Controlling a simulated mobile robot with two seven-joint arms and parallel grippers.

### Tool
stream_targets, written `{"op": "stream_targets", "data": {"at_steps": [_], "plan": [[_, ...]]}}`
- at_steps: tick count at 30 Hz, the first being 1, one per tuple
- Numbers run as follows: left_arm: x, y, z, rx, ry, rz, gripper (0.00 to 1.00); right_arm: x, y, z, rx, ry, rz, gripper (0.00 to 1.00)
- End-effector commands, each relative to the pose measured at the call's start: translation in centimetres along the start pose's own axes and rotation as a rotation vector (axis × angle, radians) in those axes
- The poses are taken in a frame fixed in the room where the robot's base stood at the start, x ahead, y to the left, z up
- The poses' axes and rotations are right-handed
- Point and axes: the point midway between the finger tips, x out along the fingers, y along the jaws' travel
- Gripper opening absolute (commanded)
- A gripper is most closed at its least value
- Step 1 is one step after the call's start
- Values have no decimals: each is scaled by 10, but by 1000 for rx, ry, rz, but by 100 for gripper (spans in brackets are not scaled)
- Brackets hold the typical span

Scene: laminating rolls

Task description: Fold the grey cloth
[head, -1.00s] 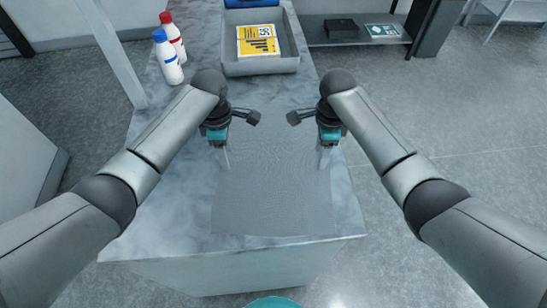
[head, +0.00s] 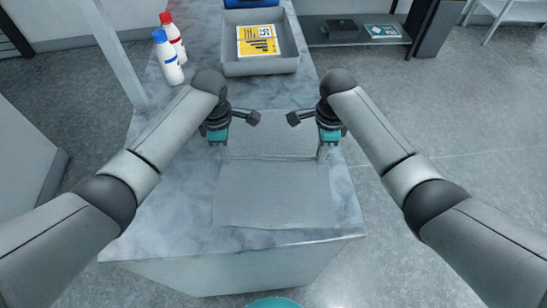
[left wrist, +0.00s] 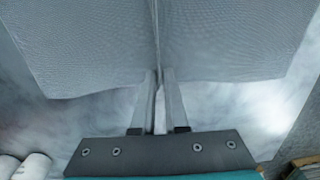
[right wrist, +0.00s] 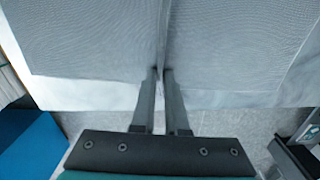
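The grey cloth (head: 275,196) lies on the marble-topped counter with its near part flat. A crease runs across it, and its far part (head: 272,146) stands raised between my grippers. My left gripper (left wrist: 158,78) is at the cloth's left edge, with its fingers closed on a pinched ridge of cloth. My right gripper (right wrist: 161,75) is at the right edge, likewise closed on a ridge of cloth. In the head view the fingertips of both are largely hidden.
A grey tray (head: 262,68) with a yellow printed item (head: 257,42) stands beyond the cloth. Two white bottles, one blue-capped (head: 168,60) and one red-capped (head: 172,38), stand at the back left. The counter (head: 165,210) is clear left of the cloth.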

Motion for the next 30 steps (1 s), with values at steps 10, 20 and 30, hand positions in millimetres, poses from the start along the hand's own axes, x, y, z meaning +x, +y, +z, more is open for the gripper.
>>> {"op": "stream_targets", "data": {"at_steps": [10, 20, 30], "plan": [[2, -1, -1, 0, 2, -4, 0, 2, 2, -1, 1, 2, 5, 0], [2, -2, -1, 0, 2, -5, 0, 2, 2, -1, 1, 2, 6, 0], [2, -2, -1, 0, 2, -5, 0, 2, 2, -1, 1, 3, 6, 0]]}}
